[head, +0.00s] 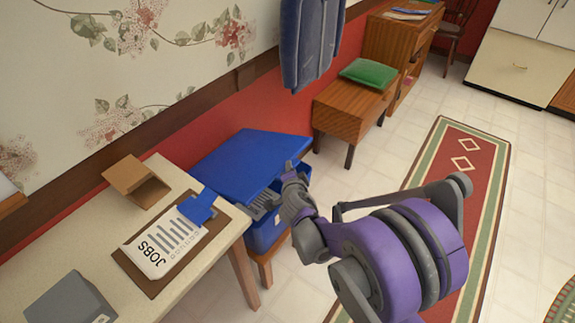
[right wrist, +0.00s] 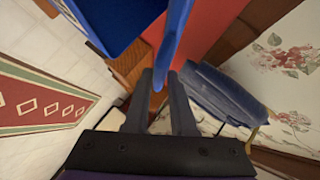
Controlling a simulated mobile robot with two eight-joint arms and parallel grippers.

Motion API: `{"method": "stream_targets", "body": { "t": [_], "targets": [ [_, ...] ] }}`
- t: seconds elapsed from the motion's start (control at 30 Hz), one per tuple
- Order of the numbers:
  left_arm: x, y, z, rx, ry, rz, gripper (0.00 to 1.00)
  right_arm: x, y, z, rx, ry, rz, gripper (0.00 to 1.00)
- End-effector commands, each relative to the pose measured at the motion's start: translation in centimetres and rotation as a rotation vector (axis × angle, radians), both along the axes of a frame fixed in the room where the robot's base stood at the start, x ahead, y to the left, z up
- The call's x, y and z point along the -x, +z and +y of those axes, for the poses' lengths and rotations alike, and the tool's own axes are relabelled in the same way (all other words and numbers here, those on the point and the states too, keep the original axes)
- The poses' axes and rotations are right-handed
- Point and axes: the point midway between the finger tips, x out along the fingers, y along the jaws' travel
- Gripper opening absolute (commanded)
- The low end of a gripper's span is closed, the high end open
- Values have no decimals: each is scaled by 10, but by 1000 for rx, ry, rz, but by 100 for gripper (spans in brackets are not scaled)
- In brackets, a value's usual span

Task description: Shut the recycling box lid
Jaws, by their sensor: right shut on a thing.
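The blue recycling box (head: 262,238) stands low against the red wall, beyond the table. Its blue lid (head: 245,160) lies tilted above it, and a gap along the near side shows grey contents. My right gripper (head: 293,180) is at the lid's right edge. In the right wrist view, the thin blue lid edge (right wrist: 174,45) runs down between the two fingers of my right gripper (right wrist: 162,78), which are shut on it. The wider blue body (right wrist: 100,22) shows at upper left there. My left gripper is not in view.
A table (head: 60,240) at left holds a clipboard (head: 180,238), an open cardboard box (head: 135,183) and a grey box (head: 70,303). A blue garment (head: 308,45) hangs above a wooden side table (head: 345,110) with a green cushion (head: 369,74). Tiled floor and a red rug (head: 460,170) lie right.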

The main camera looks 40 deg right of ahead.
Motion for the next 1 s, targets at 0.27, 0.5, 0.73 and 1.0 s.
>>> {"method": "stream_targets", "body": {
  "t": [0.27,0.5,0.73,1.0],
  "targets": [
    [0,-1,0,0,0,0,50,-1,-1,0,0,2,1,0],
    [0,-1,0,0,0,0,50,-1,-1,0,-1,2,0,45],
    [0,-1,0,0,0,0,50,0,-1,0,-1,1,0,45],
    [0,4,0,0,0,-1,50,17,9,11,-1,2,0,45]
  ]
}}
